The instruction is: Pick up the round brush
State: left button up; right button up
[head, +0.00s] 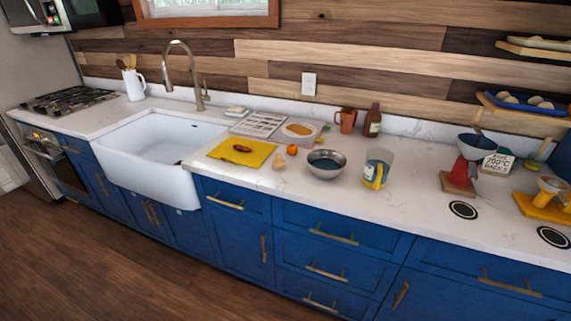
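I cannot pick out the round brush for sure. A small tan object (279,162) lies on the white counter in the head view, between the yellow board and the metal bowl. It is too small to tell whether it is a brush. A clear container (388,158) with something yellow at its front stands to the right of the bowl. Neither of my grippers is in view.
The counter (350,210) carries a yellow board (228,153) with a reddish-brown item, a metal bowl (326,170), a mug (346,121) and a bottle (373,122). The sink (150,165) is left, a red stand (458,172) right. The counter's front middle is clear.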

aim_at(278, 163)
jog(key=i+j+z, duration=0.25)
jog(key=z, duration=0.15)
jog(key=i+j+z, duration=0.25)
jog(key=z, duration=0.2)
jog(key=i+j+z, duration=0.2)
jog(key=j+z, duration=0.2)
